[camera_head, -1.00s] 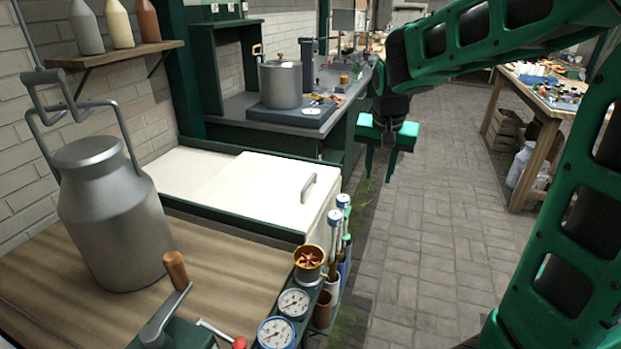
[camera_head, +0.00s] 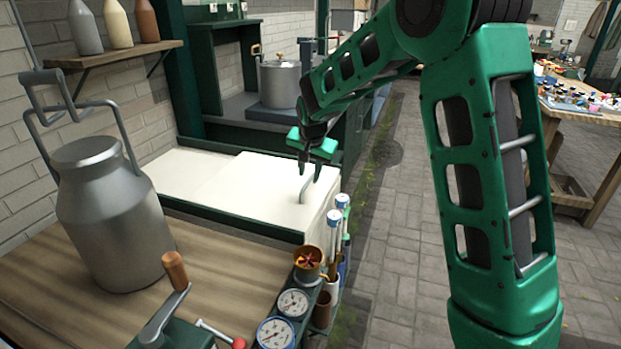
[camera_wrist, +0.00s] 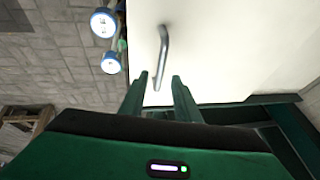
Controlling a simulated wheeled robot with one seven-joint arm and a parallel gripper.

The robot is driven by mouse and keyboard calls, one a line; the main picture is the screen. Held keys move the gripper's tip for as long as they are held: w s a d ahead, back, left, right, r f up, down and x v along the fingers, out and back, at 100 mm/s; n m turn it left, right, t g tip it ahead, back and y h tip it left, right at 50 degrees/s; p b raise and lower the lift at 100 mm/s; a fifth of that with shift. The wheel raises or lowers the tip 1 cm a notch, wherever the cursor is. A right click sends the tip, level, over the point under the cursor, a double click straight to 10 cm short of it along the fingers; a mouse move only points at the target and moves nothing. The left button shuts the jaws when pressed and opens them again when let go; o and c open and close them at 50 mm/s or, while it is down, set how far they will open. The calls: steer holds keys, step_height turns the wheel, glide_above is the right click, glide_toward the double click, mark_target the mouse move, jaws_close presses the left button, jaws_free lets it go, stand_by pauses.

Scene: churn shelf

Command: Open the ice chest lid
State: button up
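The ice chest lid (camera_head: 240,190) is a white, flat panel on the chest beside the wooden counter, and it lies shut. Its grey bar handle (camera_head: 305,188) stands near the lid's right edge. My gripper (camera_head: 309,172) is above the lid at the handle, fingers pointing down. In the wrist view the two green fingers (camera_wrist: 158,88) are apart, with the near end of the handle (camera_wrist: 162,50) showing between and beyond their tips. Nothing is held. Whether the fingertips are level with the bar cannot be told.
A metal milk can (camera_head: 110,215) stands on the wooden counter (camera_head: 215,270) at the left. A pot (camera_head: 281,84) is behind.

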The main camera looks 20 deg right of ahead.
mark_target(309, 180)
steer(key=shift+x, duration=1.55)
